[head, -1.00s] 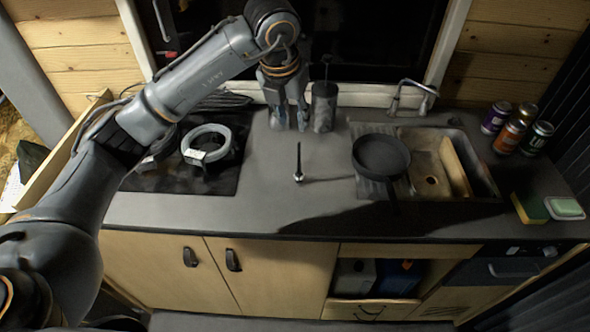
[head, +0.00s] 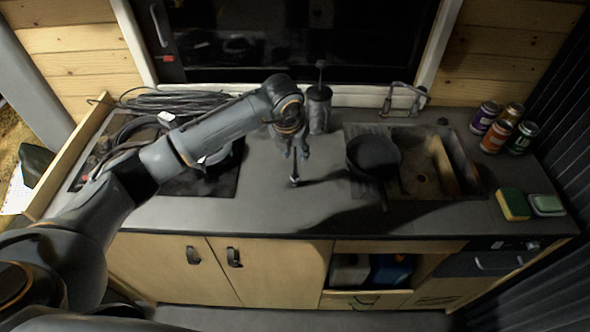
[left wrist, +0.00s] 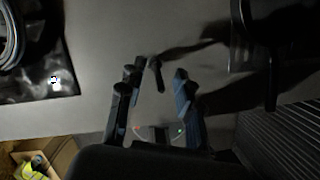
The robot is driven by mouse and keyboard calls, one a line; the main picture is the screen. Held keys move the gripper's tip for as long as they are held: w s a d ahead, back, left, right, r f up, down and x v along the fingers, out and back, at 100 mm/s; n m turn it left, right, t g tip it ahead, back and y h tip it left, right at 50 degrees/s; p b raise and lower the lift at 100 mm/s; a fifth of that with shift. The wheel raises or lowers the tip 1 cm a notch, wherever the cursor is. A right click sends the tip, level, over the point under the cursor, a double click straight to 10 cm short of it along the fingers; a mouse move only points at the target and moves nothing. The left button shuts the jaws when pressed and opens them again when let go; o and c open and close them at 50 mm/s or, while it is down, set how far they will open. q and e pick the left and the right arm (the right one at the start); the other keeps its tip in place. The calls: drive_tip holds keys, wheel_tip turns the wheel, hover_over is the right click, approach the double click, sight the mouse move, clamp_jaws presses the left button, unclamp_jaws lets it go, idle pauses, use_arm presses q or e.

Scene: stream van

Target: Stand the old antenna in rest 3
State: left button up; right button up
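The old antenna appears to be the thin dark rod (head: 295,172) standing upright on the grey counter, with a small base. My left gripper (head: 291,150) is over its upper part, fingers pointing down. In the left wrist view the gripper (left wrist: 155,97) is open, a finger on each side of the dark rod (left wrist: 157,75), with gaps visible on both sides. I cannot tell how deep the rod sits between the fingers. No numbered rest can be made out. My right gripper is not in view.
A dark canister (head: 319,112) with a thin stem stands behind the gripper. A black pan (head: 373,154) lies right, beside the sink (head: 416,180). Several cans (head: 484,118) and a sponge (head: 513,204) are further right. Cable (head: 180,101) lies back left. The front counter is clear.

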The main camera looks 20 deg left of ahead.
use_arm(q)
clamp_jaws()
idle(0.3)
